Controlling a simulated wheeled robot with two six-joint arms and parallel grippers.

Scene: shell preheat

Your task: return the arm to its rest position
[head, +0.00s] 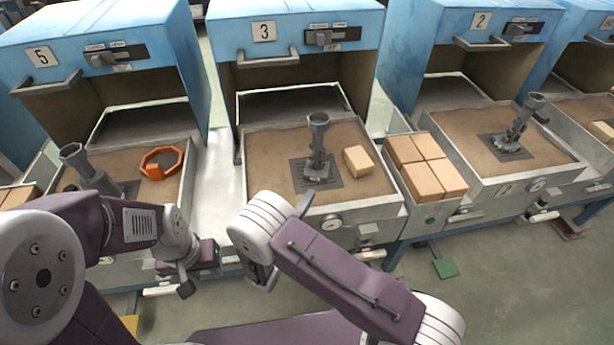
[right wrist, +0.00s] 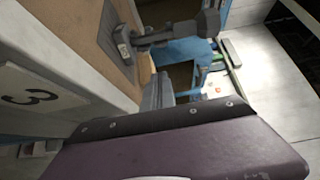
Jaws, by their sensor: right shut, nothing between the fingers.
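My right arm reaches in from the lower right of the head view and bends at a white joint in front of station 3. My right gripper (head: 262,277) hangs below that joint, in front of the station 3 tray (head: 375,212), and is shut with nothing in it. In the right wrist view a purple part of my own arm fills the bottom. My left gripper (head: 186,287) points down in front of the gap between stations 5 and 3; its fingers are too small to read.
Station 3 holds a grey post fixture (head: 318,150) and a tan block (head: 358,161) on sand. An orange ring (head: 161,163) lies in the station 5 tray. A bin of tan blocks (head: 427,166) stands right of station 3. Floor is open at the lower right.

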